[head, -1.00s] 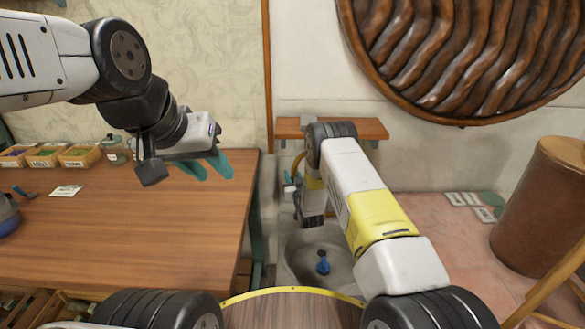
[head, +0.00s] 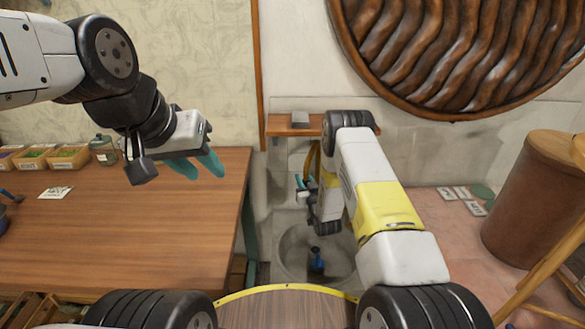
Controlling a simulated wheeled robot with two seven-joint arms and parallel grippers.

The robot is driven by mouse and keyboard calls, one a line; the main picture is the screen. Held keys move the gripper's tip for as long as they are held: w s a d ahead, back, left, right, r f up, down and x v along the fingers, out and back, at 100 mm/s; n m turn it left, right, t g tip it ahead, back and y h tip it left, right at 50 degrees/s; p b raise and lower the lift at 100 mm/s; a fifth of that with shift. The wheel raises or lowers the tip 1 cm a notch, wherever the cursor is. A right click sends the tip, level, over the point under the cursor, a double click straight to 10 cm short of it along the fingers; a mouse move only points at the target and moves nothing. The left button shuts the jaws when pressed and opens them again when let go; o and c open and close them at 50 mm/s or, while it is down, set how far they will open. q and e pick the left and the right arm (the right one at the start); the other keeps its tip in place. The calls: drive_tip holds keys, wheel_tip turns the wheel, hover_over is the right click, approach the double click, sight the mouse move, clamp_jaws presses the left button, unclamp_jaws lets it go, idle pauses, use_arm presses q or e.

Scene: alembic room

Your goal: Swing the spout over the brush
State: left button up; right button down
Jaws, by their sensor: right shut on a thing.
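A blue brush (head: 317,262) stands in the grey stone basin (head: 286,262) below my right arm. A curved brass-yellow spout (head: 312,162) shows above the basin, partly hidden by my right arm. My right gripper (head: 301,182), with teal fingertips, is shut at the spout, above and a little left of the brush. The exact hold is small and partly hidden by the wrist. My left gripper (head: 197,167) hangs over the wooden table with its teal fingers apart, empty.
The wooden table (head: 130,225) fills the left, with several small boxes (head: 68,158), a glass jar (head: 104,150) and a card (head: 56,192). A wooden shelf (head: 285,124) with a grey block (head: 300,118) is above the basin. A brown barrel (head: 530,205) stands at right.

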drive_tip(key=shift+s+d+f, duration=0.1)
drive_tip(key=shift+s+d, duration=0.25)
drive_tip(key=shift+d, duration=0.45)
drive_tip(key=shift+s+d+f, duration=0.1)
drive_tip(key=shift+s+d, duration=0.2)
drive_tip(key=shift+d, duration=0.55)
drive_tip(key=shift+s+d, duration=0.35)
drive_tip(key=shift+d, duration=0.45)
drive_tip(key=shift+d+f, duration=0.15)
drive_tip(key=shift+d, duration=0.05)
drive_tip(key=c, duration=1.3)
unclamp_jaws()
drive_tip(key=shift+o, duration=0.9)
drive_tip(key=shift+r, duration=0.2)
drive_tip(key=v, duration=0.7)
drive_tip(key=shift+s, duration=0.35)
drive_tip(key=shift+d, duration=0.15)
drive_tip(key=shift+c, duration=0.4)
